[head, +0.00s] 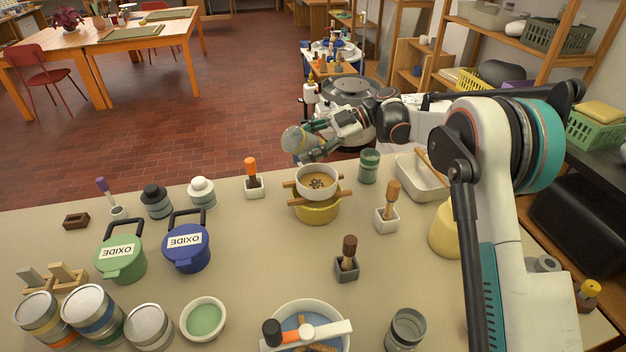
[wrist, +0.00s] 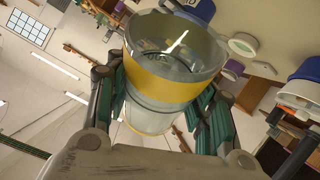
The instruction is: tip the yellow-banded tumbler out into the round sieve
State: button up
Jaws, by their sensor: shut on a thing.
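My gripper (head: 308,145) is shut on the yellow-banded tumbler (head: 294,139) and holds it in the air, tilted, above and slightly left of the round sieve (head: 317,192). In the wrist view the tumbler (wrist: 178,88) sits between the two fingers of my gripper (wrist: 165,98), its clear wall and wide yellow band showing. I cannot tell whether anything is left in it. The sieve is a pale round ring with brown material inside, resting on wooden bars over a yellow bowl (head: 318,213).
A dark green tumbler (head: 369,166) stands right of the sieve, with a white tray (head: 418,178) beyond it. Brushes in holders stand left (head: 254,180) and right (head: 388,208). Lidded oxide pots (head: 187,247) are at the left. The table (head: 262,235) is bare in front of the yellow bowl.

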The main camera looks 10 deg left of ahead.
jog(key=shift+w+d+r+g+y+b, duration=0.15)
jog(key=shift+w+r+g+y+b, duration=0.1)
jog(key=shift+g+y+b, duration=0.3)
dwell(0.4)
dwell(1.3)
